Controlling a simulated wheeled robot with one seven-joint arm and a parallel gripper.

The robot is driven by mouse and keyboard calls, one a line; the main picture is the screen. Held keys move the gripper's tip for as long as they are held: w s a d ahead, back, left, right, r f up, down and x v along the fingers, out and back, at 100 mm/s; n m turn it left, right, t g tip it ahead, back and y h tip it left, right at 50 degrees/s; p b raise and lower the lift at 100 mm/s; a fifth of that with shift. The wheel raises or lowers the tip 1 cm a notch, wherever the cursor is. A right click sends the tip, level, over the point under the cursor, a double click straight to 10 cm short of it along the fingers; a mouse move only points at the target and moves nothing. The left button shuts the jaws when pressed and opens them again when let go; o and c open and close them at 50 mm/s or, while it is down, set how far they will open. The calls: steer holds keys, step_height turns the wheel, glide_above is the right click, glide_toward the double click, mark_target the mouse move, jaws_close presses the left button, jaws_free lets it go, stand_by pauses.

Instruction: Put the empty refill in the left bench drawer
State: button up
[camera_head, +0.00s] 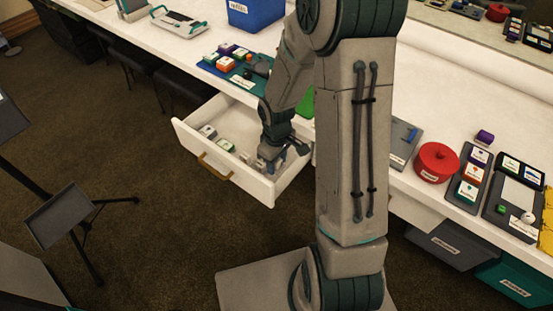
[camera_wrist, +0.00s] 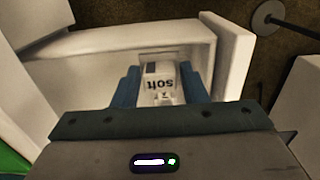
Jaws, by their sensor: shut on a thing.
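My gripper (camera_head: 272,160) reaches down inside the pulled-out white drawer (camera_head: 242,184) of the bench, near its right end. The refill is between the fingers, within the drawer walls (camera_wrist: 232,55). Whether it touches the drawer floor I cannot tell. In the head view it is mostly hidden by the gripper.
Several small labelled blocks (camera_head: 208,132) lie in the drawer's left part. A teal tray with coloured blocks (camera_head: 225,64) stands on the bench above. A red round pot (camera_head: 436,162) and dark trays stand to the right. A tilted stand (camera_head: 62,225) is on the floor at left.

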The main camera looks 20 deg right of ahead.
steer(key=shift+f+b, duration=2.55)
steer(key=shift+f, duration=0.95)
steer(key=o, duration=1)
steer(key=shift+c, duration=0.4)
steer(key=shift+r+p, duration=5.15)
steer(key=shift+r, duration=1)
